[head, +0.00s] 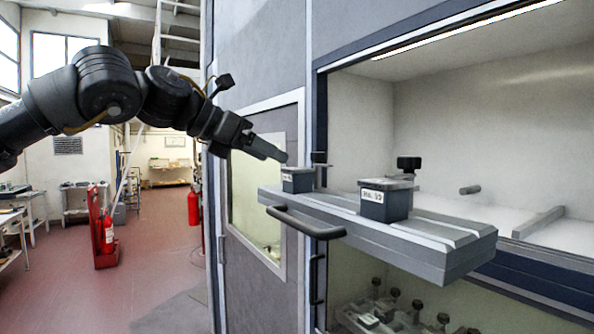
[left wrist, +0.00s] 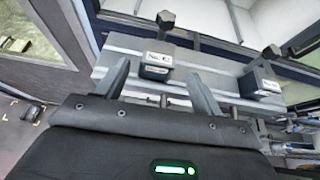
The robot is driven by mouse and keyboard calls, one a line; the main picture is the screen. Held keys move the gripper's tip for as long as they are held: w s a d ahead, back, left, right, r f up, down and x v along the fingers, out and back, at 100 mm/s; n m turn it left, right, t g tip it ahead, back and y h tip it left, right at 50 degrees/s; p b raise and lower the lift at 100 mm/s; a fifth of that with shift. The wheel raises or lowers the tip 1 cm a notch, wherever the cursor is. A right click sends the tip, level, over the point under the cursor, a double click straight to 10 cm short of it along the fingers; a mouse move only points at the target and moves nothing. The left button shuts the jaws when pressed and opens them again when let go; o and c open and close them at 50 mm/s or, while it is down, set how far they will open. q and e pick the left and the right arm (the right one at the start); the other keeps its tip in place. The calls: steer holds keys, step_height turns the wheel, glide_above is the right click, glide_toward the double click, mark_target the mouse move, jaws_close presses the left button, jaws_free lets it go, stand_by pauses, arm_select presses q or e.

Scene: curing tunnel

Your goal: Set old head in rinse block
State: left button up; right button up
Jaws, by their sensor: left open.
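My left gripper (head: 284,158) is open and empty, at the left end of a grey shelf (head: 440,245). A small dark block with a white label (head: 297,180) sits at that end, close to the fingertips. In the left wrist view this block (left wrist: 156,70) shows beyond and between the open fingers (left wrist: 163,88). A second dark labelled block (head: 385,204) stands further right on the shelf. A black-knobbed piece rises behind each block, the left knob (head: 319,157) and the right knob (head: 409,163). I cannot tell which piece is the old head or which block is the rinse block.
The shelf juts from the tunnel opening and has a dark handle (head: 305,222) on its front. Below, several knobbed pieces (head: 384,309) stand in a lower compartment. A grey bar (head: 538,221) lies inside the opening. The red floor (head: 155,250) at left is mostly clear.

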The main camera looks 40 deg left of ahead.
mark_target(294, 168)
arm_select(q)
steer(key=x, duration=0.6)
steer(key=shift+w+d+f, duration=0.2)
steer(key=shift+w, duration=0.25)
steer(key=shift+c, duration=0.5)
steer(key=c, duration=0.9)
step_height(294, 168, up, 5)
steer(key=shift+a+r, duration=0.1)
steer(key=shift+r, duration=0.1)
steer(key=shift+c, duration=0.2)
steer(key=shift+r, duration=0.4)
